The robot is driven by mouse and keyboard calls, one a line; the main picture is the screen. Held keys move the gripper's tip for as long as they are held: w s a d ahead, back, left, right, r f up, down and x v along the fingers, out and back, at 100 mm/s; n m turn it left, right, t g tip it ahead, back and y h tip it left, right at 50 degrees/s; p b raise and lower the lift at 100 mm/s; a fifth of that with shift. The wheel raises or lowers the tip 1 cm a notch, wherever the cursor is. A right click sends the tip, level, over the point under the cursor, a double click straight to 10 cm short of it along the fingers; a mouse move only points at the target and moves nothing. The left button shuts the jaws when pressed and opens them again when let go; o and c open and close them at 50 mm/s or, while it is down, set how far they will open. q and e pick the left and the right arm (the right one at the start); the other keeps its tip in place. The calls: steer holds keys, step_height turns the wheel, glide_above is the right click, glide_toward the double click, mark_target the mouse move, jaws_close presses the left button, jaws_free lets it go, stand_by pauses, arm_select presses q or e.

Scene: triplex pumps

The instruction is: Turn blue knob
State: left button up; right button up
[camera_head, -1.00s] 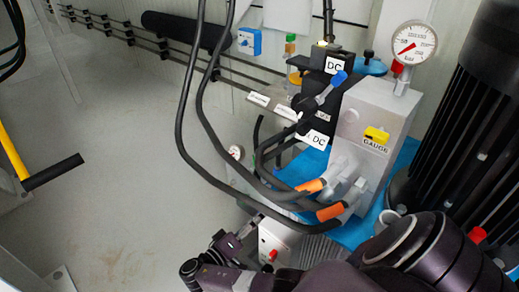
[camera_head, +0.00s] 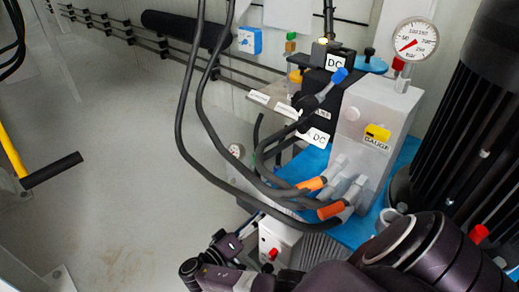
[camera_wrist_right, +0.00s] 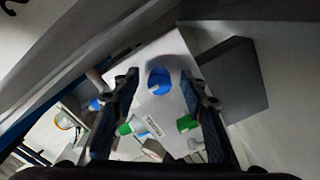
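A round blue knob (camera_wrist_right: 159,81) with a pale mark sits on a light grey panel in the right wrist view. My right gripper (camera_wrist_right: 159,76) is open, one finger on each side of the knob in the picture. Gaps show between the knob and both fingers, and I cannot tell the remaining depth. In the head view my right arm comes in from the lower right and hides much of the area below the pump unit. I cannot make out this knob there. My left gripper is not in view.
Green knobs (camera_wrist_right: 187,123) sit close below the blue one. In the head view, black hoses with orange fittings (camera_head: 332,210) hang beside the grey block (camera_head: 370,110) with its gauge (camera_head: 415,40). A blue wall valve (camera_head: 249,40) is behind.

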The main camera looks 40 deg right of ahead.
step_height(320, 180, up, 10)
stand_by(0.9)
stand_by(0.4)
